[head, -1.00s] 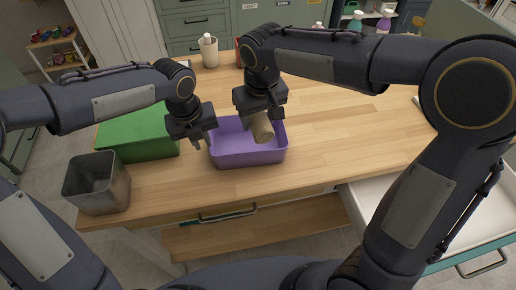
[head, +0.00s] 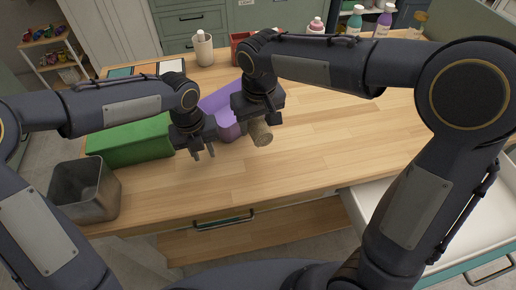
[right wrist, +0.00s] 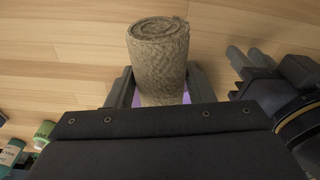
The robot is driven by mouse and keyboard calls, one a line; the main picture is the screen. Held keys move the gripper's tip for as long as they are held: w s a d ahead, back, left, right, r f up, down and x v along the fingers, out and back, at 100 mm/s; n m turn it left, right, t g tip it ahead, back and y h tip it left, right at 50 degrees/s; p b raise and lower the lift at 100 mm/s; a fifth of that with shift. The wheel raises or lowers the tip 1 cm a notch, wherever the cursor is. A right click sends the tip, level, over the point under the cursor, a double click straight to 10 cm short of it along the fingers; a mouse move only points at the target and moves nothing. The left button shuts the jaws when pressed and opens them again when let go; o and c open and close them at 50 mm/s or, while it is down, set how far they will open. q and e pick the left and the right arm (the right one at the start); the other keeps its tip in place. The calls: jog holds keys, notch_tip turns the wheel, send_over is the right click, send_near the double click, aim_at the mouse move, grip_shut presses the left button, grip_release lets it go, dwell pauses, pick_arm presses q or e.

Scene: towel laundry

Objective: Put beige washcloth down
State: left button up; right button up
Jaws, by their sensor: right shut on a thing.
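The beige washcloth (head: 260,133), a rolled, ribbed cylinder, sticks out of my right gripper (head: 257,120). In the right wrist view the roll (right wrist: 160,52) sits between the two fingers, its spiral end facing away from the gripper, with wood behind it. It is at the front right of the purple bin (head: 222,98), over the wooden worktop (head: 330,135); its exact height is unclear. My left gripper (head: 203,154) is open and empty, in front of the bin and left of the washcloth. My arms partly hide the bin.
A green box (head: 130,142) stands left of the bin, and a grey metal container (head: 84,188) is at the front left corner. The worktop to the right is clear. An open white drawer (head: 400,205) juts out at front right.

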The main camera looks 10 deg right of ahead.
aim_at(256, 122)
jog(key=f, duration=0.8)
jog(key=shift+a+f, duration=0.3)
jog(key=shift+f, duration=0.2)
jog(key=o, duration=1.1)
jog(key=r, duration=0.4)
jog(key=s+r, duration=0.1)
jog(key=r, duration=0.7)
jog(key=shift+s+d, duration=0.15)
jog(key=shift+s, duration=0.05)
